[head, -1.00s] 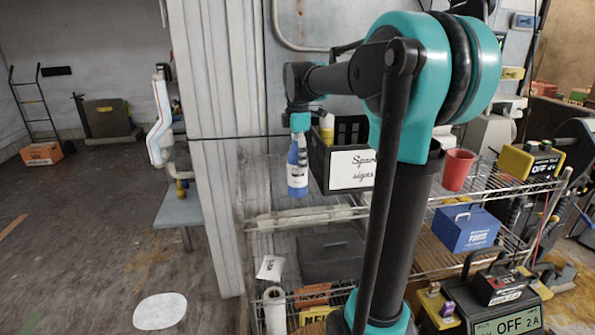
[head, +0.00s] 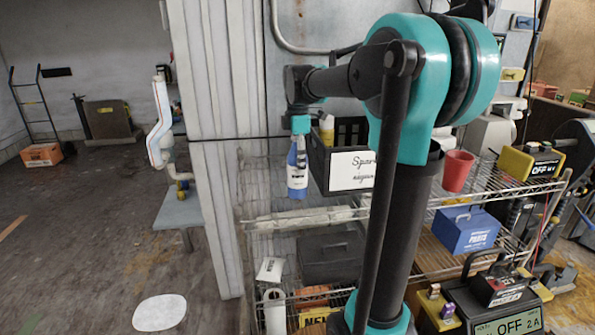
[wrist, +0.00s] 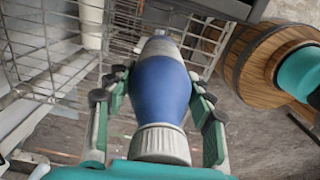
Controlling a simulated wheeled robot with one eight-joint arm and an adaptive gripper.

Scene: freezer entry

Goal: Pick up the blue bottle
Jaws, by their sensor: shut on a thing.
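The blue bottle (head: 297,172) has a white label and hangs upright below my gripper (head: 300,135), in front of the wire shelf. In the wrist view the blue bottle (wrist: 160,85) sits between the two fingers of my gripper (wrist: 160,92), with its pale ribbed cap toward the camera. The fingers are shut on its sides. In the head view the fingers are too small to make out clearly.
A wire shelf (head: 300,222) holds a black bin (head: 345,172) with a handwritten sign, close right of the bottle. A red cup (head: 457,170) and blue toolbox (head: 465,230) stand farther right. A pale wall panel (head: 205,130) is left.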

